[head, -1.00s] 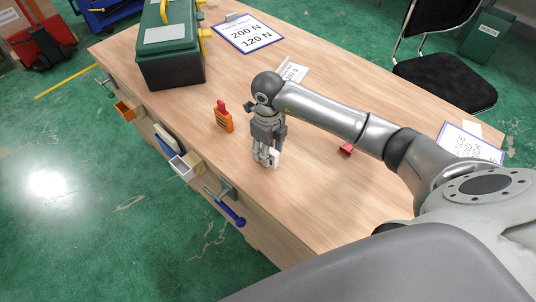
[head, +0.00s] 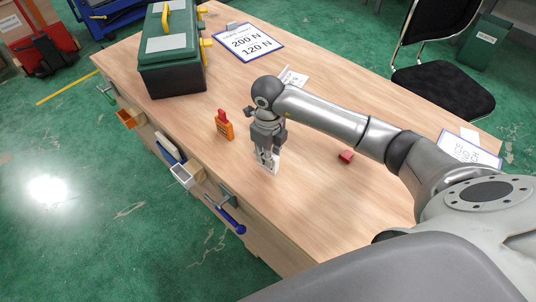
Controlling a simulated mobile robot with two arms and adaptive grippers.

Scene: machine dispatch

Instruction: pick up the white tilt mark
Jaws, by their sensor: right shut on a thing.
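The white tilt mark (head: 274,164) is a small white piece near the middle of the wooden table. My right gripper (head: 266,161) points down from above and is shut on it. The fingers cover part of the piece. I cannot tell whether it still touches the table top. My left gripper is not in view.
An orange device with a red top (head: 224,125) stands left of the gripper. A small red piece (head: 346,157) lies to the right. A green toolbox (head: 172,55) stands at the back left. Printed signs (head: 247,42) lie at the back. Tools and small bins hang on the table's left edge.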

